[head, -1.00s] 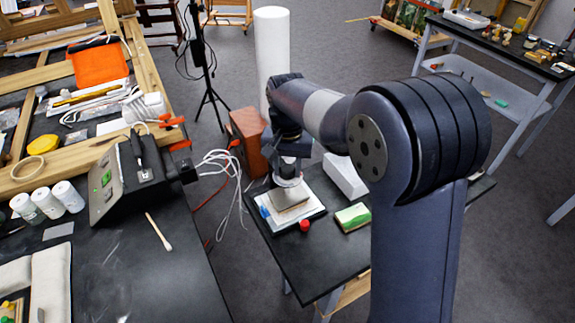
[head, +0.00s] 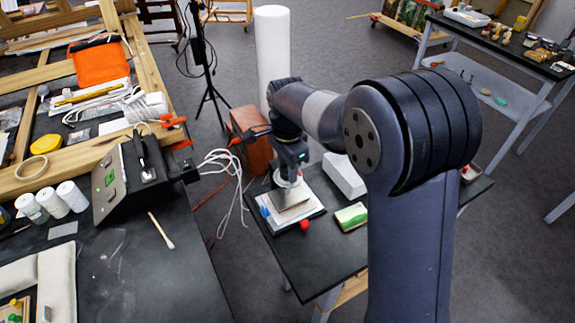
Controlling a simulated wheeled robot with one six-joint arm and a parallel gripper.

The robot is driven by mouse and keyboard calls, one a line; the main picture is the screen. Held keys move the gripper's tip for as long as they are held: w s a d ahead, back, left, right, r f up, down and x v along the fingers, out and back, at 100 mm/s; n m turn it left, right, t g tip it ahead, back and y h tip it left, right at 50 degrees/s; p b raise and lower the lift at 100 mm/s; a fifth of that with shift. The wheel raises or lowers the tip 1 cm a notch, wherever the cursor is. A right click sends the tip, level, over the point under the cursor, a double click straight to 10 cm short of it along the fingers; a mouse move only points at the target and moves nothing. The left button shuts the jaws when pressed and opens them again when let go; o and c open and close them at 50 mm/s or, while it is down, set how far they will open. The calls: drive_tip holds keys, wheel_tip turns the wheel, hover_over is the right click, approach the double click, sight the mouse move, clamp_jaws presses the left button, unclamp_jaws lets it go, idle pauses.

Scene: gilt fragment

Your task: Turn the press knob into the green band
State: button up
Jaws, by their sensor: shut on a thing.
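The press (head: 299,216) stands on a small dark table, with a pale base, a grey plate and blue bits at its left side. My gripper (head: 289,176) points down over the press from behind. It is shut on the press knob at the top of the press; the fingers and wrist mostly hide the knob. A pale round part shows just under the fingers. I cannot make out the green band or where the knob's mark points. A small red ball (head: 304,225) sits at the front edge of the press.
A green-topped block (head: 351,217) lies right of the press, with a white box (head: 344,176) behind it. A wooden box (head: 250,140) and white cables (head: 225,165) are to the left. The front of the small table (head: 315,265) is clear.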

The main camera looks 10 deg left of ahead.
drive_tip(key=shift+m, duration=2.3)
drive_tip(key=o, duration=1)
drive_tip(key=shift+r, duration=0.1)
wheel_tip(320, 180, up, 11)
